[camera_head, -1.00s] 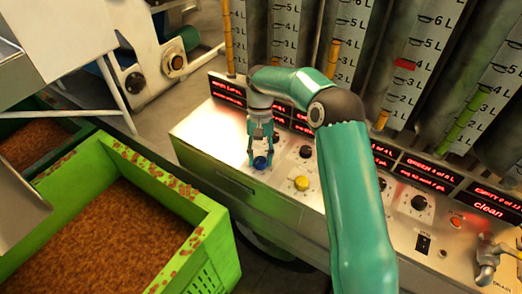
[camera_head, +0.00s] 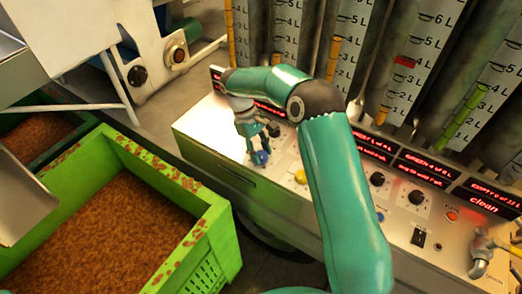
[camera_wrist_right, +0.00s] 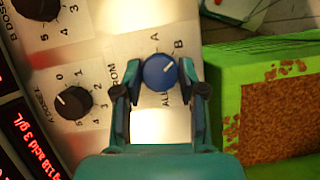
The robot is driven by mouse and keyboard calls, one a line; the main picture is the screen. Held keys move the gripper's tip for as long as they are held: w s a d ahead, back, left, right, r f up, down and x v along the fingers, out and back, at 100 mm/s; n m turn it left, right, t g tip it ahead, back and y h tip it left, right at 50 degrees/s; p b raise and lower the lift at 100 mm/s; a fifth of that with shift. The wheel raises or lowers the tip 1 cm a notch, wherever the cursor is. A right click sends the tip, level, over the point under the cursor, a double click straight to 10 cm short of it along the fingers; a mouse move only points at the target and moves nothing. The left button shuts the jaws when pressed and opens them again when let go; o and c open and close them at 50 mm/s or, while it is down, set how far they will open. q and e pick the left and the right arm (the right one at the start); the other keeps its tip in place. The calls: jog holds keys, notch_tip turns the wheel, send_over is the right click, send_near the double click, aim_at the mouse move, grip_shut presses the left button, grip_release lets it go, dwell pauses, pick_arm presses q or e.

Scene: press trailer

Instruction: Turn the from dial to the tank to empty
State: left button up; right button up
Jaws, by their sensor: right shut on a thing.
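The blue from dial (camera_head: 261,158) sits on the left part of the metal control panel. In the right wrist view the blue dial (camera_wrist_right: 160,73) has a pale pointer mark toward the upper right, on the side of the letter B. Letters A, B and "ALL" are printed around it, partly hidden by the fingers. My right gripper (camera_head: 258,146) is at this dial, its fingers (camera_wrist_right: 160,88) on either side of it, shut on it. My left gripper is not in view.
A yellow button (camera_head: 301,177) and black knobs, including an A doser dial (camera_wrist_right: 73,102), are close beside the blue dial. Several graduated tanks (camera_head: 345,40) stand behind the panel (camera_head: 225,155). A green crate (camera_head: 215,215) of brown material is in front on the left.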

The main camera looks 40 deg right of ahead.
jog(key=shift+w+n, duration=0.1)
jog(key=shift+n, duration=0.5)
jog(key=shift+h, duration=0.3)
jog(key=o, duration=1.1)
jog(key=v, duration=1.2)
